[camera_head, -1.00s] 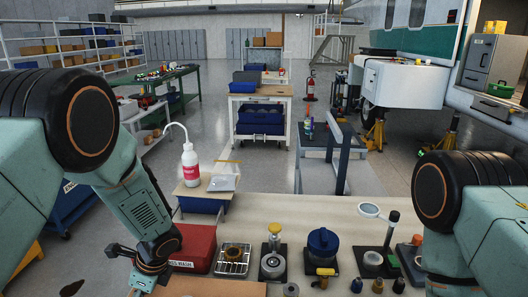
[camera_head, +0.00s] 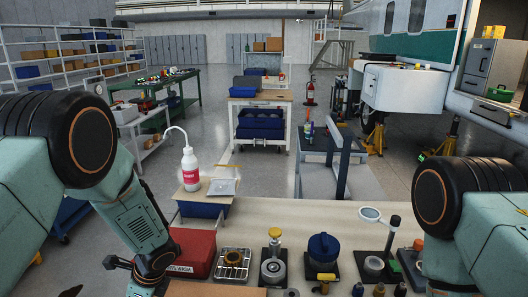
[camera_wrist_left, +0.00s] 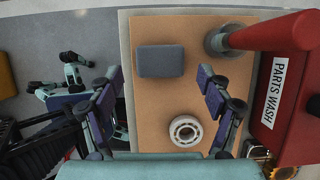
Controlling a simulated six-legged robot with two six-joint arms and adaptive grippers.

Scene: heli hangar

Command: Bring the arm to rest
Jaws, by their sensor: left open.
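My left arm comes in from the left in the head view, bent down at the table's left front. My left gripper (camera_head: 122,264) is only partly in that view, low beside the red parts wash box (camera_head: 194,252). In the left wrist view the two fingers of my left gripper (camera_wrist_left: 160,78) stand wide apart with nothing between them. They are above a tan board (camera_wrist_left: 152,112) bearing a grey block (camera_wrist_left: 160,61) and a pale ring-shaped part (camera_wrist_left: 187,130). My right arm shows at the right edge of the head view; its gripper is out of the picture.
The red box also shows in the left wrist view (camera_wrist_left: 293,112), right of the fingers. A white wash bottle (camera_head: 190,168) stands behind. The bench's back strip is clear.

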